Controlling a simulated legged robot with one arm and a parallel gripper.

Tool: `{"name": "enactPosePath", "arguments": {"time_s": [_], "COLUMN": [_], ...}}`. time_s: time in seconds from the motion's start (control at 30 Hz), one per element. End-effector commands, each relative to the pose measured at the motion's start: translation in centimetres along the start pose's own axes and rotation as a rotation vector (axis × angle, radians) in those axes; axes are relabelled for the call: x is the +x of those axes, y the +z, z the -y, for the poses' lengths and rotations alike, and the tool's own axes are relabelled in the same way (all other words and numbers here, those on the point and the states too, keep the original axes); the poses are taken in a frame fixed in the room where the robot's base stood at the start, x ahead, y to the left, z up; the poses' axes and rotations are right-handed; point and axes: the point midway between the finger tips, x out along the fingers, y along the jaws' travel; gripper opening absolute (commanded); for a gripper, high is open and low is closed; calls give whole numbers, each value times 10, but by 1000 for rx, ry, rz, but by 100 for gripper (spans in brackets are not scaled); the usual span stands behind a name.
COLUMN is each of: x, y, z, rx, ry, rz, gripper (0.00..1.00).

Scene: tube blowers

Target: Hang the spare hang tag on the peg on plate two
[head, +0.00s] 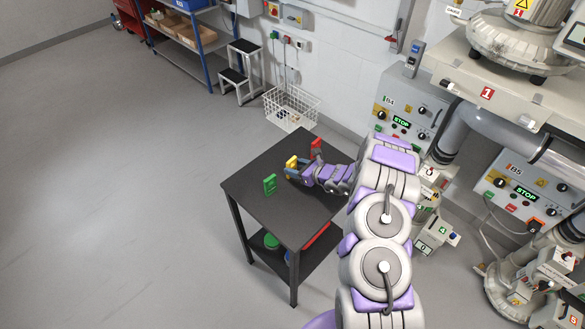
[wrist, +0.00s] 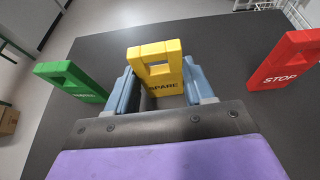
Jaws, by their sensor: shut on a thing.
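The yellow spare hang tag (wrist: 158,61) stands between my gripper's fingers in the wrist view, its word SPARE facing me and its square opening above the jaws. My gripper (wrist: 155,92) is shut on it. In the head view the yellow tag (head: 291,165) is at my gripper (head: 290,172) over the black table (head: 262,197); whether it still touches the top I cannot tell. A green tag (head: 270,184) stands to its left and a red STOP tag (head: 316,147) to its right. Both also show in the wrist view, green (wrist: 72,82) and red (wrist: 290,68). I cannot make out plate two's peg.
Control panels with STOP labels (head: 401,122) and pipework line the right side. A wire basket (head: 291,107) and a step stool (head: 240,75) stand behind the table. A lower shelf (head: 312,258) holds green and red items. The floor at left is clear.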

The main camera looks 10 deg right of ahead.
Motion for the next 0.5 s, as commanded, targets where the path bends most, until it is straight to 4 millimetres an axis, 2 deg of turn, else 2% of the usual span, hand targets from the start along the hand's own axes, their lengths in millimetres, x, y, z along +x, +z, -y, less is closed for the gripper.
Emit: {"name": "enactPosePath", "arguments": {"time_s": [0.27, 0.5], "x": [-3, -14], "y": [10, 37], "z": [0, 0], "rx": [-1, 0], "ry": [1, 0], "rz": [1, 2], "gripper": [24, 24]}}
